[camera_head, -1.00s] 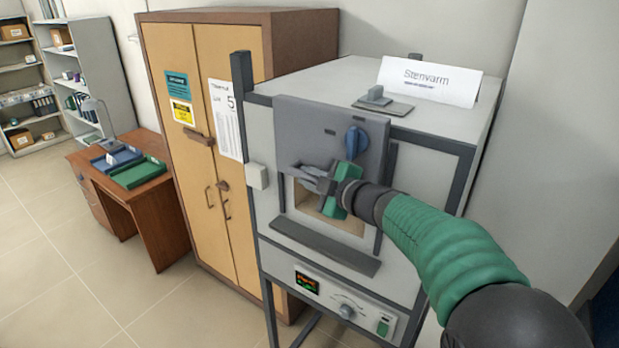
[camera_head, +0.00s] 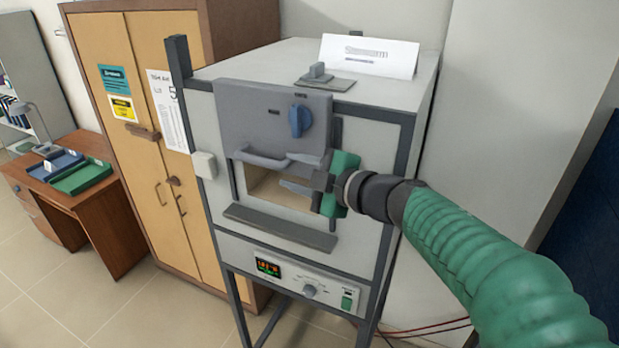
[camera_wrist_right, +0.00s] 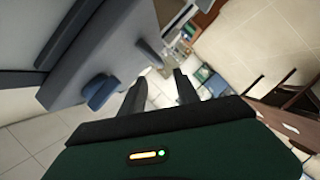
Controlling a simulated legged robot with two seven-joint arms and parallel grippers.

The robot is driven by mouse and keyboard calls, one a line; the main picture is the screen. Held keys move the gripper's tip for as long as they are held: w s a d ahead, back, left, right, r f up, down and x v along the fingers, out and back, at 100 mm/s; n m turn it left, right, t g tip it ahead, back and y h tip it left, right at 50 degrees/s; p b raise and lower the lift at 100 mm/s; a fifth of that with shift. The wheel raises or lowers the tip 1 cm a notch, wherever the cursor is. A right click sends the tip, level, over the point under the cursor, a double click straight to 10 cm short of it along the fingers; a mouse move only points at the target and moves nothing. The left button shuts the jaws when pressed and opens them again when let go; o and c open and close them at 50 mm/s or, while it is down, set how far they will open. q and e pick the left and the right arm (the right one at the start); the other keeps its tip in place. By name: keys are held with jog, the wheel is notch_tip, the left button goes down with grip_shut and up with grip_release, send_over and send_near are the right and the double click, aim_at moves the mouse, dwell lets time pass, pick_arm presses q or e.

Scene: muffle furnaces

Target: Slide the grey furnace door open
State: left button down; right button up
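The grey furnace door (camera_head: 255,115) is raised on the front of the furnace (camera_head: 385,95), with the pale chamber opening (camera_head: 275,190) showing below it. Its bar handle (camera_head: 268,160) runs along its lower edge, and a blue knob (camera_head: 300,121) is on its face. My right gripper (camera_head: 292,186) is just below and right of the handle, in front of the opening, apart from the handle as far as I can see. In the right wrist view my gripper's fingers (camera_wrist_right: 158,88) are spread with nothing between them; the blue knob (camera_wrist_right: 98,92) shows beside them. My left gripper is out of view.
A grey ledge (camera_head: 280,229) juts out under the opening, above the control panel (camera_head: 300,285). A white sign (camera_head: 368,56) stands on top of the furnace. A wooden cabinet (camera_head: 150,80) and a desk (camera_head: 100,220) are at left. Free room lies in front and right.

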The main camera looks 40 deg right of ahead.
jog(key=p+v, duration=0.3)
jog(key=v, duration=0.1)
jog(key=shift+a+p, duration=0.1)
jog(key=shift+p, duration=0.2)
jog(key=shift+s, duration=0.3)
jog(key=w+a+f+m+g+h+b, duration=0.1)
jog(key=w+f+m+b, duration=0.2)
jog(key=f, duration=0.6)
jog(key=w+a+f+m+g+h+b, duration=0.1)
jog(key=f+m+g+b, duration=0.15)
jog(key=f+b, duration=0.5)
jog(key=w+a+f+m+h+b, duration=0.1)
jog(key=w+f+m+b, duration=0.15)
jog(key=f, duration=0.85)
jog(key=s+a+f+m+g+y+b, duration=0.1)
jog(key=s+a+f+m+g+b, duration=0.1)
jog(key=s+a+f+g+b, duration=0.2)
jog(key=s+a+f+m+g+y+b, duration=0.1)
jog(key=s+a+f+g+b, duration=0.3)
jog(key=s+a+f, duration=0.6)
notch_tip(320, 180, down, 11)
jog(key=shift+s+a+r+m+g, duration=0.1)
jog(key=shift+s+a+m+g, duration=0.1)
jog(key=shift+a+m+g, duration=0.4)
